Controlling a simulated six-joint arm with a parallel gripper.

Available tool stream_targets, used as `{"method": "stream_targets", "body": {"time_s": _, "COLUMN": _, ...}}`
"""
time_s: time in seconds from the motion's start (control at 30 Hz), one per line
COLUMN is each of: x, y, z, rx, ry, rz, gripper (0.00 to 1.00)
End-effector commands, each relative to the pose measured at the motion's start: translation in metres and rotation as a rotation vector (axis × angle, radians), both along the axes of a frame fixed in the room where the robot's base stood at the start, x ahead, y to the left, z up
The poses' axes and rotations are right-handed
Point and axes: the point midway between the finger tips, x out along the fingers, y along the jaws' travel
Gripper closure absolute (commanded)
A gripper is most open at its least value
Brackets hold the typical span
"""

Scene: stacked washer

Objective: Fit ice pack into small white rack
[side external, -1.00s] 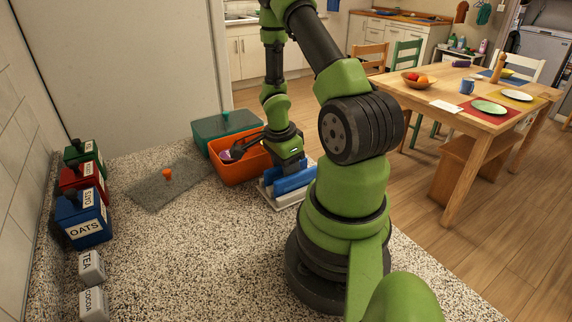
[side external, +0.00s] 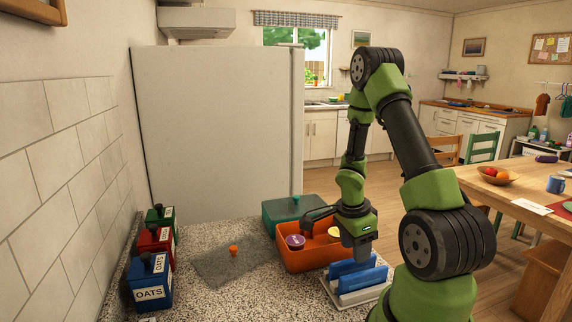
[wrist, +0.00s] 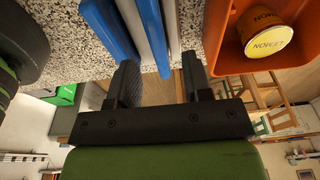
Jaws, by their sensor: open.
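Two blue ice packs stand side by side in the small white rack (side external: 338,297) on the counter, a nearer one (side external: 364,279) and a farther one (side external: 347,267). The wrist view shows both as blue slabs, one to the left (wrist: 104,25) and one in the middle (wrist: 153,35), with pale rack parts beside them. My gripper (side external: 362,258) is over the rack, right at the packs' top edges. Its fingers (wrist: 162,80) are apart, with the middle slab's end between them in the picture. Whether a finger touches a pack, and how deep the packs sit, I cannot tell.
An orange bin (side external: 291,262) with a purple-lidded tub (side external: 295,242) and a yellow tub (wrist: 264,35) stands close beside the rack. A teal box (side external: 283,213) is behind it. Oats canisters (side external: 151,282) line the wall. A grey mat (side external: 215,266) has an orange-knobbed object (side external: 233,251).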

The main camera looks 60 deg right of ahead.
Motion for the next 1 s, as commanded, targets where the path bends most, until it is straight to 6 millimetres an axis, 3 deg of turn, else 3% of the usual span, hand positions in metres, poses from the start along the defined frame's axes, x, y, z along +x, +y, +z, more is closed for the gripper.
{"method": "stream_targets", "body": {"time_s": 0.33, "x": 0.003, "y": 0.002, "z": 0.051, "rx": 0.005, "ry": -0.009, "rz": 0.019, "gripper": 0.55}}
{"method": "stream_targets", "body": {"time_s": 0.67, "x": 0.056, "y": 0.039, "z": 0.064, "rx": 0.033, "ry": 0.003, "rz": 0.628, "gripper": 0.55}}
{"method": "stream_targets", "body": {"time_s": 1.0, "x": 0.098, "y": 0.090, "z": 0.080, "rx": 0.044, "ry": 0.009, "rz": 1.242, "gripper": 0.55}}
